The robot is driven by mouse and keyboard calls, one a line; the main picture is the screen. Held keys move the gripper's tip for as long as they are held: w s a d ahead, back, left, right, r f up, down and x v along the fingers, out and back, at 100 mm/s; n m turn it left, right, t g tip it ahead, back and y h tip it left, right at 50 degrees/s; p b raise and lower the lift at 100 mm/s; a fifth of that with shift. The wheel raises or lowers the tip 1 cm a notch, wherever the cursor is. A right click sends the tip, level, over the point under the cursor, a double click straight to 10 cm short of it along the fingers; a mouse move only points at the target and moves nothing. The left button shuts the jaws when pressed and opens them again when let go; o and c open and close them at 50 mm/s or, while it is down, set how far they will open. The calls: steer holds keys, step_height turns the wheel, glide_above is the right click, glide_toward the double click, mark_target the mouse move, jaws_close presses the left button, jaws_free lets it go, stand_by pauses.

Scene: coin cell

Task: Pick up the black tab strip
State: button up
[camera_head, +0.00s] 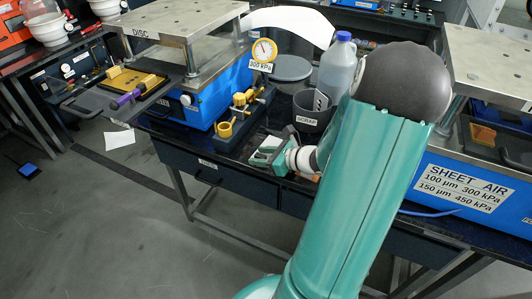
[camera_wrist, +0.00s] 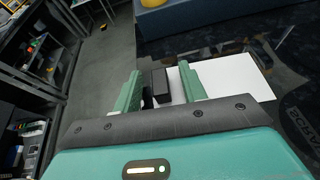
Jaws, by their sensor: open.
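A small black block-like piece (camera_wrist: 160,84), which looks like the black tab strip, shows between my gripper's fingers in the wrist view, at the left edge of a white sheet. My gripper (camera_wrist: 158,72) is open, with one green finger on each side of the piece. I cannot tell whether either finger touches it. In the head view my gripper (camera_head: 264,152) is low over the bench's front edge, left of my arm. The black piece cannot be made out there.
The white sheet (camera_wrist: 232,84) lies on the dark bench (camera_wrist: 290,78). The dark SCRAP bin (camera_head: 310,121) and a clear bottle (camera_head: 336,70) stand behind my gripper. A brass valve fitting (camera_head: 226,128) is to its left. The blue SHEET press (camera_head: 465,190) stands at the right.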

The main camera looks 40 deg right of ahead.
steer(key=shift+w+a+f, duration=0.1)
steer(key=shift+w+f, duration=0.05)
steer(key=shift+w, duration=0.15)
jaws_close()
